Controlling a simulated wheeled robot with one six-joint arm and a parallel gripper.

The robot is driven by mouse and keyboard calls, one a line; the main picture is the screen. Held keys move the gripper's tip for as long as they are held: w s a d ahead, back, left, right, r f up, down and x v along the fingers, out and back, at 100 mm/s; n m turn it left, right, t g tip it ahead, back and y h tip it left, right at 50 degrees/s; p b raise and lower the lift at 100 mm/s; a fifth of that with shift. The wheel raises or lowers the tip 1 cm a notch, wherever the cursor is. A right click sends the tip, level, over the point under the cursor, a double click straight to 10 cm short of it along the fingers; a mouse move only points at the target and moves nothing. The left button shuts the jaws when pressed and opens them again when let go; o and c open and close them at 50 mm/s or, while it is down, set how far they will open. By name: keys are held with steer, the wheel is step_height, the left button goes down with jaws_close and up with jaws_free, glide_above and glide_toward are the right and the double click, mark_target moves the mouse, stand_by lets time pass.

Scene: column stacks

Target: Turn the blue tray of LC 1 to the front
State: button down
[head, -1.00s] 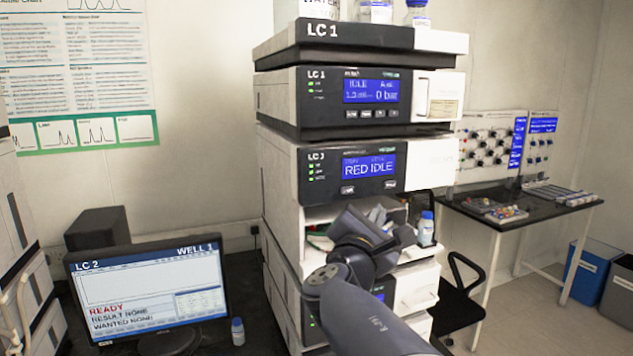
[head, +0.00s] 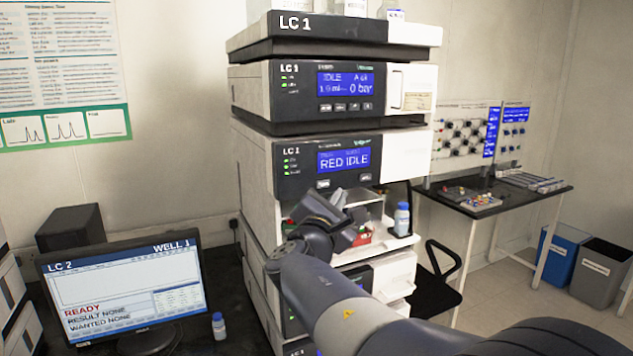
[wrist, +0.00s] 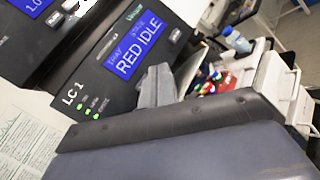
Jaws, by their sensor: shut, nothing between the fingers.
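The LC 1 stack (head: 255,185) stands in the middle of the head view. Its module display (head: 343,158) reads RED IDLE, and the same display shows in the wrist view (wrist: 138,44). Below it is an open bay with a red tray (head: 363,238), partly hidden by my gripper. Red and coloured caps (wrist: 218,82) show in that bay in the wrist view. I cannot make out a blue tray. My gripper (head: 352,222) is shut and empty in front of the bay's left part. A grey finger (wrist: 156,88) shows in the wrist view.
A blue-capped bottle (head: 402,218) stands on the ledge at the bay's right. A monitor (head: 125,290) and small bottle (head: 219,326) are on the bench at left. A side table (head: 500,200) and bins (head: 600,270) stand at right.

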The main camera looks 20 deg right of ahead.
mark_target(329, 182)
steer(key=shift+w+a, duration=0.1)
steer(key=shift+w, duration=1.9)
stand_by(0.5)
steer(key=shift+w, duration=0.45)
steer(key=shift+w+b, duration=0.3)
steer(key=shift+w, duration=0.1)
stand_by(0.5)
steer(key=shift+s, duration=0.1)
steer(key=shift+s+b, duration=0.45)
steer(key=shift+s, duration=0.3)
steer(key=shift+s, duration=0.1)
steer(key=shift+s+b, duration=0.85)
steer(key=shift+s, duration=1.55)
